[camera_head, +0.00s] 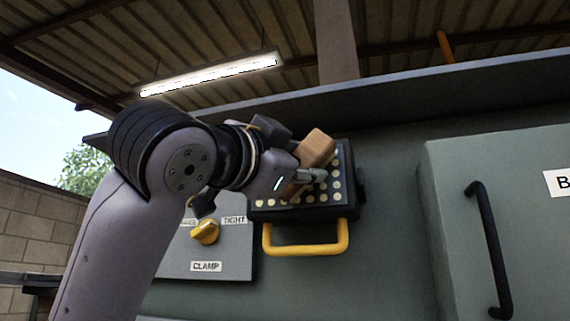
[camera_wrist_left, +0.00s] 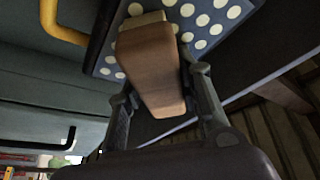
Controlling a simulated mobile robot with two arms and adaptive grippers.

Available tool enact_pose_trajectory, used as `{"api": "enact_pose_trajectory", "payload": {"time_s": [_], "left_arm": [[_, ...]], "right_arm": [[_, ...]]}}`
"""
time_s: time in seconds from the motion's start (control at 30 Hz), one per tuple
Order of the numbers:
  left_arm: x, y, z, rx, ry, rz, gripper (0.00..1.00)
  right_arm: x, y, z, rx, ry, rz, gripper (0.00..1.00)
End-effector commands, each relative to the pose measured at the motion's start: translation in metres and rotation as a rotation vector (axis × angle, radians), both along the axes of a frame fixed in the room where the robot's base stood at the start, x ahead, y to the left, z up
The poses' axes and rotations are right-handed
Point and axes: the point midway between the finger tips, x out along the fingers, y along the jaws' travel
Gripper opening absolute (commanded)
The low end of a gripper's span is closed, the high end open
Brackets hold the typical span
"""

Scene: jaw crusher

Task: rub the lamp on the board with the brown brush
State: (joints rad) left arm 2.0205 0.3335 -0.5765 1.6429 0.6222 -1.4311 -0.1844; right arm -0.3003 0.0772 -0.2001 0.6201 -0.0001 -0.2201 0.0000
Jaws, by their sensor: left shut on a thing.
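The brown brush (camera_head: 317,148) is a wooden block in the jaws of my left gripper (camera_head: 303,176). In the left wrist view the brush (camera_wrist_left: 152,65) lies between the two fingers, with a pale strip at its far end facing the lamp. The lamp (camera_head: 337,190) is a dark rectangular panel with rows of pale round dots, on the grey-green wall; my gripper and the brush cover its upper left part. The lamp's dotted face (camera_wrist_left: 208,18) is close behind the brush in the wrist view. I cannot tell whether they touch. My right gripper is not in view.
A yellow handle (camera_head: 306,250) sticks out below the lamp. Left of it is a grey board (camera_head: 228,262) with a yellow knob (camera_head: 205,232) and labels reading TIGHT and CLAMP. A grey cabinet door with a black handle (camera_head: 488,250) stands out at the right.

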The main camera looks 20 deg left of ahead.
Motion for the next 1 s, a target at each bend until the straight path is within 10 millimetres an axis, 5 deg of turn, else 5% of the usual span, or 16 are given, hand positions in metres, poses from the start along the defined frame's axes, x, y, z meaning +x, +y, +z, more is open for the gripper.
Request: {"api": "enact_pose_trajectory", "payload": {"time_s": [0.63, 1.0], "left_arm": [[0.001, -0.041, -0.001, 0.002, 0.003, 0.001, 0.1], [0.001, -0.027, -0.001, -0.002, 0.003, 0.004, 0.1]], "right_arm": [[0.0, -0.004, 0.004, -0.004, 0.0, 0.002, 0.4], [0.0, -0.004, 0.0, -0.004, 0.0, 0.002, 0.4]]}}
